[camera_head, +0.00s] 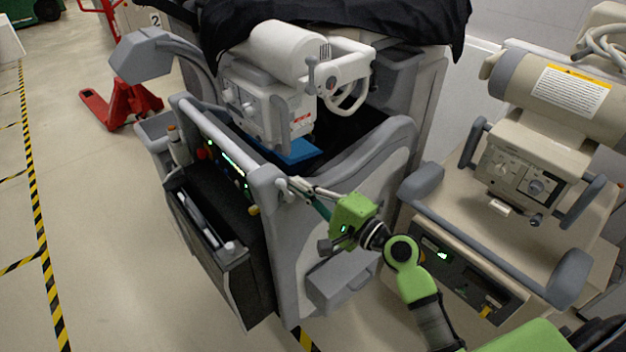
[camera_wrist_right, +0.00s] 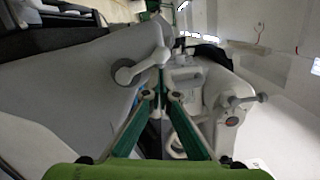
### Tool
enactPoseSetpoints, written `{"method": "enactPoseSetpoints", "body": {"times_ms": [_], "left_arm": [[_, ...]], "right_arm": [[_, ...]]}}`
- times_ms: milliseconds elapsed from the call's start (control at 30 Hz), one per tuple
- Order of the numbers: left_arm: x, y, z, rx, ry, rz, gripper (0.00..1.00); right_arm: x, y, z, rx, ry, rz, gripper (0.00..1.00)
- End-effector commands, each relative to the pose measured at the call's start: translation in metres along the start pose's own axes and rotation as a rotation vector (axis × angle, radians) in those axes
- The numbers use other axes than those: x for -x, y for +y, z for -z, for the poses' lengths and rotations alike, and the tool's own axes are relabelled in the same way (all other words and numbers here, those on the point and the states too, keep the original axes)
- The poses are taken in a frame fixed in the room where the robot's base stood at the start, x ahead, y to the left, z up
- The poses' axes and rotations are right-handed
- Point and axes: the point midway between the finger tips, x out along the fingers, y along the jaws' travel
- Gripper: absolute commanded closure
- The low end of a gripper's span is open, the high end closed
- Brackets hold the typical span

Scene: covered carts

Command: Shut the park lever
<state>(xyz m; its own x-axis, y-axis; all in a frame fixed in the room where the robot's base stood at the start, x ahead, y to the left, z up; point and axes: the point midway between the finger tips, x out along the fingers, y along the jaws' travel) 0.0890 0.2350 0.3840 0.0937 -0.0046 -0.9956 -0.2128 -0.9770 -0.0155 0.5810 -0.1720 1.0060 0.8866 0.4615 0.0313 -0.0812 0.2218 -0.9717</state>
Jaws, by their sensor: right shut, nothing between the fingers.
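A small pale grey lever (camera_head: 282,184), which looks like the park lever, is at the near right corner of the grey cart (camera_head: 340,240), by the end of its push bar. My left gripper is not in view.
The cart carries a white machine (camera_head: 270,95) partly under a black cover (camera_head: 420,18). A beige machine (camera_head: 530,150) stands close on the right, beside my arm. A red pallet jack (camera_head: 125,105) is farther back. The floor at the left is open.

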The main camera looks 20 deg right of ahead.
Motion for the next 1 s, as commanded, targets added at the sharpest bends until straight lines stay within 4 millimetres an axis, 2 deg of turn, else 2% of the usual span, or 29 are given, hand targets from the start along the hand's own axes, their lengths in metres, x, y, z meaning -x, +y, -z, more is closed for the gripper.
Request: {"method": "enactPoseSetpoints", "body": {"times_ms": [467, 1000], "left_arm": [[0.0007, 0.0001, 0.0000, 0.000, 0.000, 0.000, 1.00], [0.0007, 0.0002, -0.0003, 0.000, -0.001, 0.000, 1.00]], "right_arm": [[-0.0002, 0.0002, -0.0022, 0.007, 0.000, -0.001, 1.00], [-0.0010, 0.0007, -0.0074, 0.099, -0.001, -0.012, 1.00]]}}
